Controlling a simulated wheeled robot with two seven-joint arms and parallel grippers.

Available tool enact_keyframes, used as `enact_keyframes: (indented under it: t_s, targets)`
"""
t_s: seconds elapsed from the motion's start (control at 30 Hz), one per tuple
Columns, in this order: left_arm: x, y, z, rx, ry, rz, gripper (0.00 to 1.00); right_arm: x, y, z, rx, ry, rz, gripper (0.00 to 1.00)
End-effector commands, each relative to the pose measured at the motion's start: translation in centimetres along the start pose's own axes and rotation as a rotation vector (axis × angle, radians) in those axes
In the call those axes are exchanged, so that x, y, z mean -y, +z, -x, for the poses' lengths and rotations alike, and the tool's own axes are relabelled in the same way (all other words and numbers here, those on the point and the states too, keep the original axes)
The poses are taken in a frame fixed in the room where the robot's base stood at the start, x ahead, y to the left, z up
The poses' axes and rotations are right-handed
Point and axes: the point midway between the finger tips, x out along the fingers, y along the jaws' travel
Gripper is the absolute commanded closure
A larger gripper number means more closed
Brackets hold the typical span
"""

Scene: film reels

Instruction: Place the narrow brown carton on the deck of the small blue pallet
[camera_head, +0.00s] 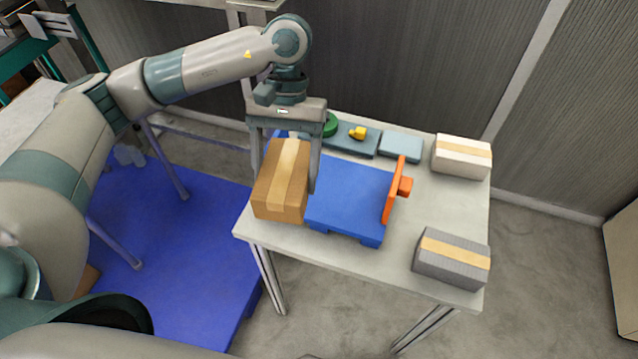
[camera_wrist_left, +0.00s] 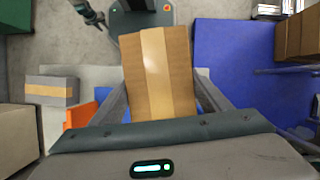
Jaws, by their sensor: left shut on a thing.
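The narrow brown carton (camera_head: 280,185) has a pale tape strip along its top. My left gripper (camera_head: 287,165) is shut on it, with a finger on each side. The carton is at the left of the small blue pallet (camera_head: 347,200), near the table's left edge; I cannot tell whether it touches the table. In the left wrist view the carton (camera_wrist_left: 158,75) fills the middle between the fingers (camera_wrist_left: 160,100). The pallet's deck looks bare in the head view. My right gripper is not in view.
An orange piece (camera_head: 392,190) stands upright at the pallet's right edge. A white carton (camera_head: 461,157) and a grey carton (camera_head: 452,258) sit on the table (camera_head: 350,260) at the right. Behind the pallet are a green ring (camera_head: 331,125), a yellow object (camera_head: 358,133) and a light blue block (camera_head: 401,147).

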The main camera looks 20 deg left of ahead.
Motion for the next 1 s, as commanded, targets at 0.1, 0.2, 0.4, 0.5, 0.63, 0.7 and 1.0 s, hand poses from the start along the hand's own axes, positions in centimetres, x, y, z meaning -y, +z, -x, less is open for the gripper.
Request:
enact_keyframes:
  t_s: [0.1,0.2,0.4,0.5,0.63,0.7,1.0]
  targets:
    - [-0.5,0.3,0.1,0.001,0.027,0.062,0.63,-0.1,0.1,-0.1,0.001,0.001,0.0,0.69]
    - [-1.0,0.5,0.2,0.0,0.054,0.124,0.63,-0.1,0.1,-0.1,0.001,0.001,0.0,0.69]
    - [-2.2,1.3,0.7,0.001,0.133,0.312,0.63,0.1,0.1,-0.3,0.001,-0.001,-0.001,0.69]
    - [-3.0,1.8,1.0,0.001,0.187,0.438,0.63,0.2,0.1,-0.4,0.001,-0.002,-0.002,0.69]
    - [-3.9,2.4,1.5,0.001,0.255,0.603,0.63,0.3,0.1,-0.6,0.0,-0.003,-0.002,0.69]
    - [-4.3,2.8,1.8,0.0,0.292,0.689,0.63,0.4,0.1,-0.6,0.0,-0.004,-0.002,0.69]
    - [-5.7,4.0,2.9,-0.001,0.429,1.019,0.63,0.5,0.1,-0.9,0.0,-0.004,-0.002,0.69]
